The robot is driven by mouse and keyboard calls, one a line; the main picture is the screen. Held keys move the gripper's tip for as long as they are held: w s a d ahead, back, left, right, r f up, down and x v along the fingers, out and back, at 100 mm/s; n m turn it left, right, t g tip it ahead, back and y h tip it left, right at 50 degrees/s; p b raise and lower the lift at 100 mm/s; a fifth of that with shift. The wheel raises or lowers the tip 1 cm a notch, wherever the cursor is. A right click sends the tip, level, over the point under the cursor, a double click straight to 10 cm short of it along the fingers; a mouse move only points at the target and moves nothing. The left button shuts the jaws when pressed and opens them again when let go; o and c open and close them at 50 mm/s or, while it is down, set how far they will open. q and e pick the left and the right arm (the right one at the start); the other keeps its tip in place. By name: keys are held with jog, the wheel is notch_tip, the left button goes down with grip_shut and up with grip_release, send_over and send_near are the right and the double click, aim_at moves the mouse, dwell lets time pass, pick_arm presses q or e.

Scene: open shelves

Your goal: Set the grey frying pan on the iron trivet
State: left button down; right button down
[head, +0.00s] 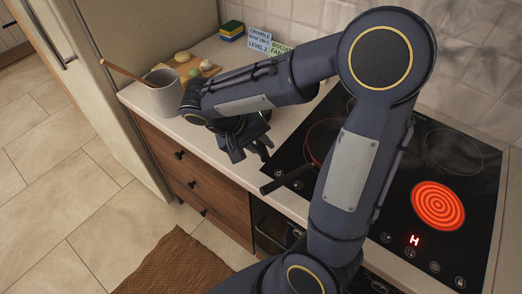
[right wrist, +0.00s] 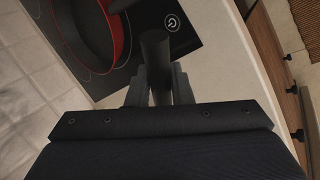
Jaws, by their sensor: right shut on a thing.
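My right gripper (head: 252,153) is over the worktop, left of the hob. In the right wrist view, its fingers (right wrist: 158,85) are shut on a dark, round, handle-like bar (right wrist: 155,48). The rest of what this bar belongs to is not visible, so I cannot tell whether it is the grey frying pan. No grey pan body and no iron trivet can be made out in either view. My right arm hides part of the worktop and hob. My left gripper is not in view.
A red pan with a dark inside (right wrist: 85,30) stands on the hob; its dark handle (head: 284,180) reaches over the worktop edge. One hob ring glows red (head: 438,205). A grey pot (head: 163,93) with a wooden spoon and a board (head: 208,70) with food stand at the left.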

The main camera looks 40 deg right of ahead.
notch_tip(320, 180, down, 3)
jog(key=shift+r, duration=0.1)
jog(key=c, duration=1.3)
grip_release()
jog(key=v, duration=1.2)
jog(key=shift+s+a+f+n+t+y, duration=0.25)
jog(key=shift+s+f+t+y, duration=0.45)
jog(key=shift+s+t+y, duration=0.9)
jog(key=shift+s+a+f+n+t+y, duration=0.1)
jog(key=shift+s+f+n+t+y, duration=0.5)
jog(key=shift+s+y, duration=1.65)
jog(key=shift+s+a+f+n+t+y, duration=0.15)
jog(key=shift+s+f+t+y, duration=0.65)
jog(key=shift+s+t+y, duration=1.25)
jog(key=shift+s+g+h, duration=0.45)
jog(key=shift+s+h, duration=0.05)
jog(key=shift+h, duration=0.2)
